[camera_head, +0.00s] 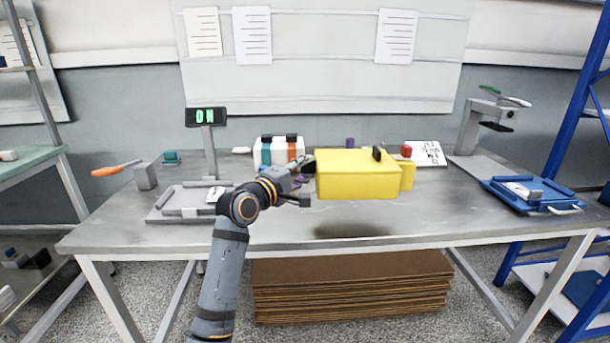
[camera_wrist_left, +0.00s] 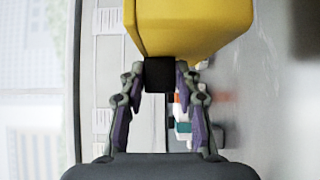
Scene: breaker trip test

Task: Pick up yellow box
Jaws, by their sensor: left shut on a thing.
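The yellow box (camera_head: 357,178) hangs above the front middle of the table, with a dark shadow on the tabletop below it. It looks roughly level and has a small black piece on top. My left gripper (camera_head: 306,180) is at the box's left end. In the left wrist view, my left gripper (camera_wrist_left: 160,74) is shut on a black block (camera_wrist_left: 160,76) at the end of the yellow box (camera_wrist_left: 195,25). The box hides part of the table behind it. My right gripper is in neither view.
The grey table (camera_head: 440,210) has a grey tray (camera_head: 175,212) at left and a blue tray (camera_head: 533,196) at right. A display post (camera_head: 208,150) and a white box with coloured bands (camera_head: 268,152) stand behind my arm. A grey press (camera_head: 475,135) stands at back right.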

